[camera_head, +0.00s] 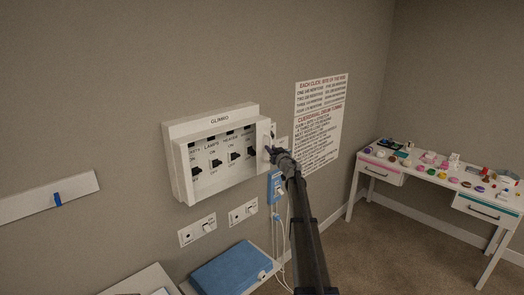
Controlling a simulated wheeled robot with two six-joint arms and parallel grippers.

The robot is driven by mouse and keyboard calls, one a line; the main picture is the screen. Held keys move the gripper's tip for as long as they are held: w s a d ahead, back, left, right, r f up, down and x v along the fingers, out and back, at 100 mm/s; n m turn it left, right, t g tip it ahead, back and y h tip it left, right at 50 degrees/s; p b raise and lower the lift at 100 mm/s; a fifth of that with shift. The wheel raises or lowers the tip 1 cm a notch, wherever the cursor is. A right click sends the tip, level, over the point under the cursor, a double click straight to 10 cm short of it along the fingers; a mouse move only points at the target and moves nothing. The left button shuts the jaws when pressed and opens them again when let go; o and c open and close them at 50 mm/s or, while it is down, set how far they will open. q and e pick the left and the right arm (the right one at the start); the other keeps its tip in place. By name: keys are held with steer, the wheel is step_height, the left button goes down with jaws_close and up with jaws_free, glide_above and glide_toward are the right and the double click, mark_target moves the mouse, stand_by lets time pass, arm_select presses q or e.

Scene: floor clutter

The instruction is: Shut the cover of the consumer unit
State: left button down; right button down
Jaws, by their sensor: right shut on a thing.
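The consumer unit (212,120) is a white box on the wall, labelled GLIMRO, with a row of several black switches showing in its open front. Its cover (264,133) appears as a narrow white panel at the right side of the box, swung open and seen nearly edge-on. My right gripper (270,152) reaches up from below and is shut on the cover at its outer edge; the dark fingers hide part of it, so the exact hold is hard to see. My left gripper is not in view.
Wall sockets (198,230) sit below the unit. A blue device (275,189) with a white cable hangs beside my right arm. A blue case (232,270) lies below. A printed poster (318,125) is on the wall to the right. A cluttered desk (408,178) stands far right.

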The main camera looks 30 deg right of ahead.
steer(key=shift+w+d, duration=0.2)
steer(key=shift+w, duration=0.05)
steer(key=c, duration=1.2)
jaws_free()
steer(key=shift+s, duration=0.15)
steer(key=o, duration=0.3)
steer(key=shift+a, duration=0.1)
steer(key=s, duration=0.5)
steer(key=s+a, duration=0.1)
steer(key=s, duration=0.1)
steer(key=shift+s+a, duration=0.1)
steer(key=shift+s, duration=0.15)
